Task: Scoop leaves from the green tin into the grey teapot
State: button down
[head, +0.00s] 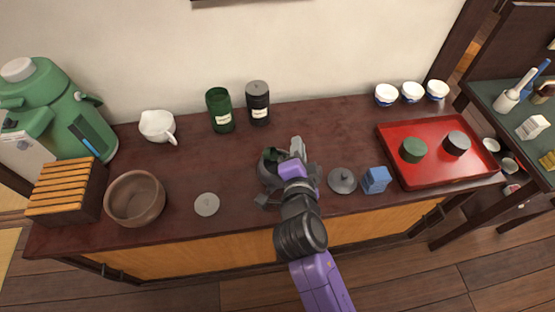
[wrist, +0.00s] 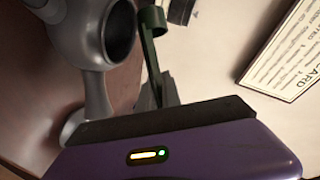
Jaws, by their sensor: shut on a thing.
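The grey teapot (head: 265,177) stands near the middle of the counter with its lid off, partly hidden by my gripper (head: 290,160). The wrist view shows its dark open mouth and grey body (wrist: 88,35). My gripper is shut on a dark green scoop (wrist: 151,55), whose head is close beside the teapot's mouth in that view. I cannot tell whether the scoop holds leaves or how high it is above the rim. The green tin (head: 221,116) stands open and upright at the back, left of a black tin (head: 258,110).
A grey lid (head: 342,182) and a blue box (head: 376,179) lie right of the teapot. A red tray (head: 430,173) holds a green and a black lid. A pale disc (head: 207,204), brown bowl (head: 118,205) and white pot (head: 155,125) are left. White cups (head: 412,93) stand behind.

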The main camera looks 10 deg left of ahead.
jog(key=shift+s+d+f+m+t+y+b, duration=0.1)
jog(key=shift+d+f+m+t+y+b, duration=0.25)
jog(key=shift+f+m+b, duration=0.35)
dwell(0.7)
jog(key=shift+s+d+f+m+t+y+b, duration=0.1)
jog(key=shift+f+m+t+b, duration=0.3)
jog(key=shift+b, duration=1.45)
jog(key=shift+w+d+f+m+t+y+b, duration=0.15)
jog(key=shift+m+b, duration=0.5)
jog(key=shift+b, duration=1.2)
jog(key=shift+s+d+f+m+t+y+b, duration=0.15)
jog(key=shift+f+m+b, duration=0.3)
jog(key=shift+b, duration=1.4)
jog(key=shift+r+m+t+b, duration=0.35)
jog(key=shift+m+b, duration=0.45)
jog(key=shift+b, duration=1.35)
jog(key=shift+r+m+t+b, duration=0.3)
jog(key=shift+m+b, duration=0.5)
jog(key=shift+b, duration=1.35)
jog(key=shift+a+f+m+b, duration=0.25)
jog(key=shift+m+b, duration=0.65)
jog(key=shift+b, duration=1.95)
jog(key=shift+t+b, duration=0.3)
jog(key=shift+b, duration=0.25)
jog(key=shift+d+r, duration=0.1)
jog(key=shift+r, duration=0.05)
